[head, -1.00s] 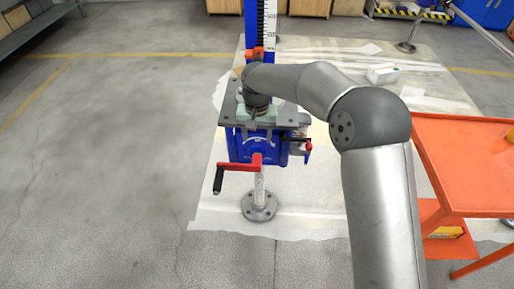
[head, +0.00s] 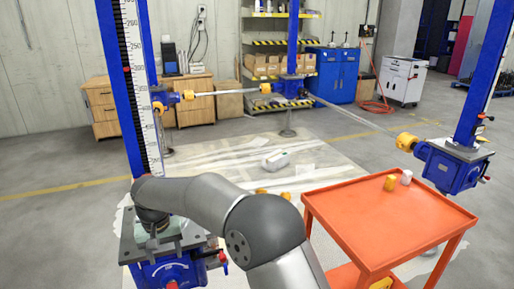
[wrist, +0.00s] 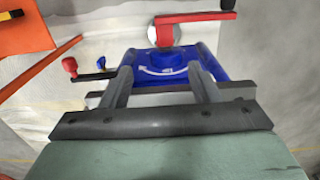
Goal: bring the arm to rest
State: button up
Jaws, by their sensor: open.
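My arm reaches over the near left screw jack, a blue housing (head: 165,272) with a grey top plate (head: 130,250). My gripper (wrist: 160,75) points down at this jack, and its two fingers are apart with nothing visible between them. In the wrist view, the blue housing (wrist: 175,62) with a white curved arrow lies beyond the fingertips. A red crank (wrist: 205,18) and a red-knobbed lever (wrist: 72,67) show beside it. In the head view my wrist hides part of the plate; whether the fingers touch the jack cannot be told.
An orange cart (head: 385,225) stands right of my arm, with a yellow and a grey small cylinder on top. A blue column with a scale (head: 135,85) rises just behind the near jack. Another blue jack (head: 450,165) stands at the right. Pale sheeting (head: 310,160) covers the floor.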

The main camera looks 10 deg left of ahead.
jog(key=d+r+m+p, duration=0.1)
jog(key=d+r, duration=0.3)
jog(key=d, duration=0.5)
jog(key=d+r+p, duration=0.2)
jog(key=d+r, duration=0.2)
jog(key=d, duration=0.4)
jog(key=d+r+m+p, duration=0.1)
jog(key=d+r, duration=0.3)
jog(key=d, duration=0.5)
jog(key=s+d+m+p, duration=0.3)
jog(key=s+d+p, duration=0.1)
jog(key=s+d, duration=1.5)
jog(key=shift+d+r, duration=0.25)
jog(key=shift+d, duration=0.4)
